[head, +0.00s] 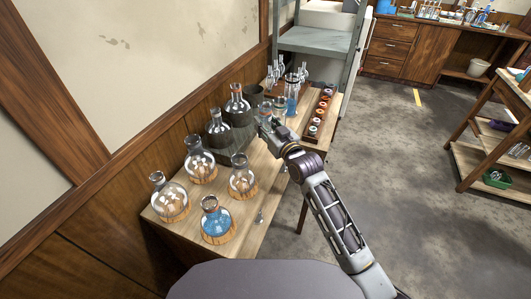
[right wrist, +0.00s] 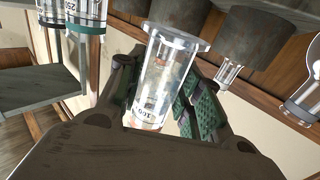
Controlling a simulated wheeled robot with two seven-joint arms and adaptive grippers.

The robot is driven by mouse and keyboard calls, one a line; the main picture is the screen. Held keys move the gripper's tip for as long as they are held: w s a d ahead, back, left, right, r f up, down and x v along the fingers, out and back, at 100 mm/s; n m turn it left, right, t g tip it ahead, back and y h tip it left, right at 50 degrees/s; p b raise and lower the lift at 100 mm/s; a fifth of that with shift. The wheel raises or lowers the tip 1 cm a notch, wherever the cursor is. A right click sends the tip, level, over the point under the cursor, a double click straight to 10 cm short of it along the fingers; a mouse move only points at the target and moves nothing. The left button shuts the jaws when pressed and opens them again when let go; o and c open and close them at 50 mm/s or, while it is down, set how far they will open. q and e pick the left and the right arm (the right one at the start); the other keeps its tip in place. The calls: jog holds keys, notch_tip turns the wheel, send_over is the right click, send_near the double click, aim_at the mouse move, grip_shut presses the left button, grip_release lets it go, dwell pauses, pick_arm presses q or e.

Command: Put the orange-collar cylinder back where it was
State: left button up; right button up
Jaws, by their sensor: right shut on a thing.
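In the right wrist view my right gripper (right wrist: 150,112) is shut on a clear graduated glass cylinder (right wrist: 168,75), with a finger on each side. The cylinder has a wide flat glass flange and printed marks that read inverted in this view. A faint orange tint shows through the glass, but I cannot make out a collar clearly. In the head view the gripper mostly hides the cylinder. My left gripper is not in view.
Several round flasks stand on cork rings, one with blue liquid (head: 216,220). A rack (head: 318,115) of coloured rings lies along the right edge. A green-collared cylinder (right wrist: 87,22) shows in the wrist view. The bench's front right is fairly clear.

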notch_tip(320, 180, down, 6)
jog(key=shift+r+b, duration=0.1)
jog(key=shift+b, duration=0.35)
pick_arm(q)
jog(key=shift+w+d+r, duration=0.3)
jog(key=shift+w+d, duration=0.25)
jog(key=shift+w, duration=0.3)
